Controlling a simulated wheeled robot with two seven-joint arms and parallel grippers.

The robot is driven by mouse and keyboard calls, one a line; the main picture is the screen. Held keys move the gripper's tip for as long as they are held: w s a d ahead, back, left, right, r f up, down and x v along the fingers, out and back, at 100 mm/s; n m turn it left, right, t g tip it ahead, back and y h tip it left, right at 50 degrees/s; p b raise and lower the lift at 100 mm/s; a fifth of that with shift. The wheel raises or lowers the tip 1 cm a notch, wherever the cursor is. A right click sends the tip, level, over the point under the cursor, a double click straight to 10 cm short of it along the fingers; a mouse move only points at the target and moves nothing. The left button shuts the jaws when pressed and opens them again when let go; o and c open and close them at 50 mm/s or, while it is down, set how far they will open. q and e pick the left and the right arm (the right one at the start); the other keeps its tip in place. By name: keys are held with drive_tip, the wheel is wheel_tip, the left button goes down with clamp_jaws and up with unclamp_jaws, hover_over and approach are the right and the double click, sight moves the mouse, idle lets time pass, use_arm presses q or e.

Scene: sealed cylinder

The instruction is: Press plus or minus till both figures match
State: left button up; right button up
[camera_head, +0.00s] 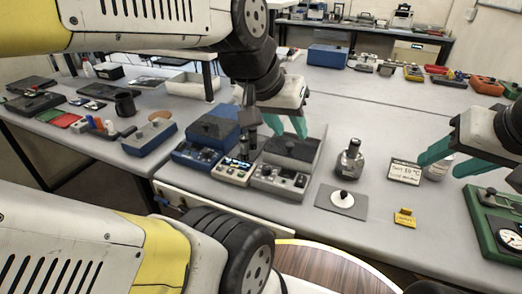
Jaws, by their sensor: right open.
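A white card (405,171) with dark lettering stands on the grey bench; its top line seems to read "59 °C", the rest is too small. A grey boxy device (287,165) with front controls stands left of centre. Beside it is a small pale panel with buttons and a display (236,168); its figures are unreadable. My left gripper (286,128) has teal fingers apart, above and behind the grey device, seemingly empty.
A blue device (207,140) stands left of the small panel. A green gauge box (497,222) is at right. The bench behind the card is clear.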

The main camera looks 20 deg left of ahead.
use_arm(q)
drive_tip(key=shift+c, duration=0.5)
clamp_jaws()
idle(0.8)
idle(0.4)
